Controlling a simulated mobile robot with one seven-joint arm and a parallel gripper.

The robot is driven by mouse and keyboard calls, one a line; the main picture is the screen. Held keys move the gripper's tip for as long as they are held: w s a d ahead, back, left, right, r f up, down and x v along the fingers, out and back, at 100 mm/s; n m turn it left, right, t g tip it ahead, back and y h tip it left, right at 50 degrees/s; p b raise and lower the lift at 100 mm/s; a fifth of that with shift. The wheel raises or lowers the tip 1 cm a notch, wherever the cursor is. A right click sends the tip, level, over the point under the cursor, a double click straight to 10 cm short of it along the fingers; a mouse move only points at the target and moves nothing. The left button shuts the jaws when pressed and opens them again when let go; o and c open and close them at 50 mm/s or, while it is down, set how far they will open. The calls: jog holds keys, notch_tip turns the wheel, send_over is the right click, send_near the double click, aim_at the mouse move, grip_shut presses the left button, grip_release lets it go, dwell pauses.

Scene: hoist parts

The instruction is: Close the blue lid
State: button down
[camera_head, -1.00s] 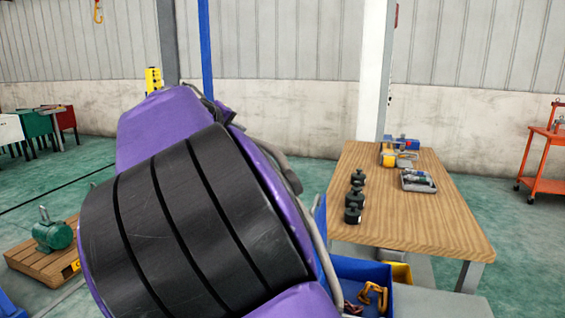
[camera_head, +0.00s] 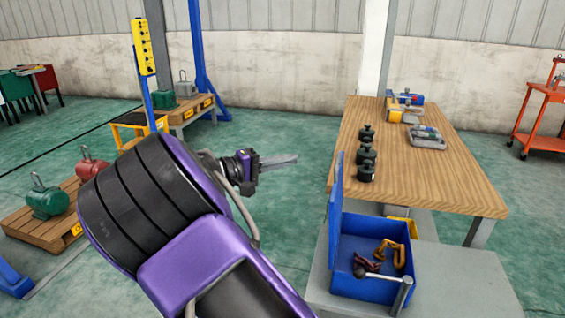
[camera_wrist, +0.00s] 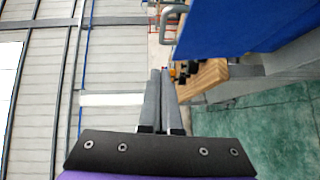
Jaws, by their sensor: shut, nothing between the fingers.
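The blue lid (camera_head: 336,210) stands upright, open, along the left side of the blue box (camera_head: 372,288) in the head view. The box sits on a grey platform and holds orange and dark hooks and a tool with a grey handle. My gripper (camera_head: 296,158) is shut and empty, to the left of the lid and farther back, apart from it, pointing right. In the wrist view the shut fingers (camera_wrist: 160,72) point ahead, and the blue lid (camera_wrist: 245,25) with a grey handle fills the upper right, close by.
A wooden table (camera_head: 430,185) behind the box bears black weights (camera_head: 366,155) and a grey tray (camera_head: 427,137). A yellow item (camera_head: 403,224) is just behind the box. Motors rest on a pallet (camera_head: 40,235) at left. Green floor is free between.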

jog(key=w+d, duration=0.1)
jog(key=d, duration=0.8)
jog(key=shift+w+f+b, duration=0.3)
jog(key=shift+f, duration=0.15)
jog(key=shift+d, duration=0.2)
